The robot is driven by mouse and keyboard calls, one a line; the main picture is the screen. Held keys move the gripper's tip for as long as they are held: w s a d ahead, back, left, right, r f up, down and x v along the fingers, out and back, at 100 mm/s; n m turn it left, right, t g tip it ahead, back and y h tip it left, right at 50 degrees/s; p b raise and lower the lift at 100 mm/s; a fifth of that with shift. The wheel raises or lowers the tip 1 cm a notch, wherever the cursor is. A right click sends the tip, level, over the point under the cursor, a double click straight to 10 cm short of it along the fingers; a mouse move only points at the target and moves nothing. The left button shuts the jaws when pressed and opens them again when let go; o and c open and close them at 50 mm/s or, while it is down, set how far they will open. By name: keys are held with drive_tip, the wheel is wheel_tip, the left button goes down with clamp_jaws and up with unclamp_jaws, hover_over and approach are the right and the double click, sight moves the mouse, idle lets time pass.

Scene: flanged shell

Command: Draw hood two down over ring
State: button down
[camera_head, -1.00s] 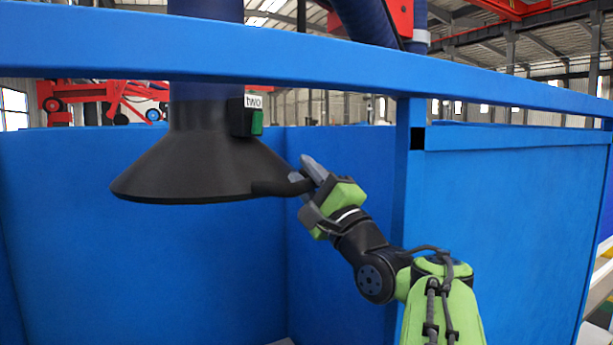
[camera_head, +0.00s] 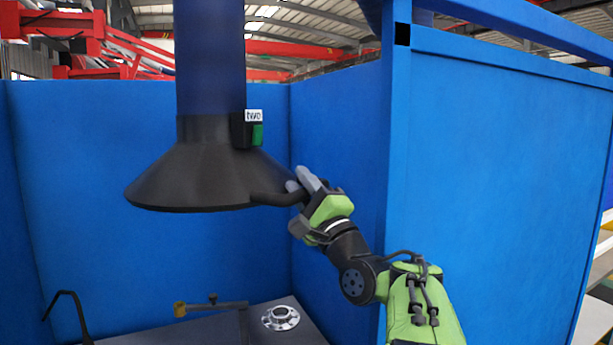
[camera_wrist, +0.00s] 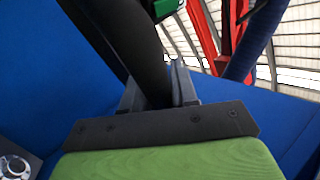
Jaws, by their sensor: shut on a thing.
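Hood two is a black cone (camera_head: 205,175) on a dark blue duct (camera_head: 210,60), with a "two" label (camera_head: 254,115) and a green block on its side. My gripper (camera_head: 299,187) is shut on the handle (camera_head: 272,199) at the hood's right rim. In the wrist view the dark handle bar (camera_wrist: 150,80) lies between my fingers (camera_wrist: 158,92). The ring, a silver flanged piece (camera_head: 281,317), sits on the dark table below and to the right of the hood. The hood hangs well above it.
The dark table (camera_head: 305,325) stands inside blue walls (camera_head: 90,200). A blue post (camera_head: 397,120) and panel rise close to my arm's right.

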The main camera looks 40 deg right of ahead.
wheel_tip(320, 180, down, 17)
drive_tip(key=b, duration=1.2)
drive_tip(key=shift+w+a+r, duration=0.1)
drive_tip(key=shift+w, duration=0.05)
drive_tip(key=c, duration=1)
unclamp_jaws()
drive_tip(key=shift+o, duration=0.2)
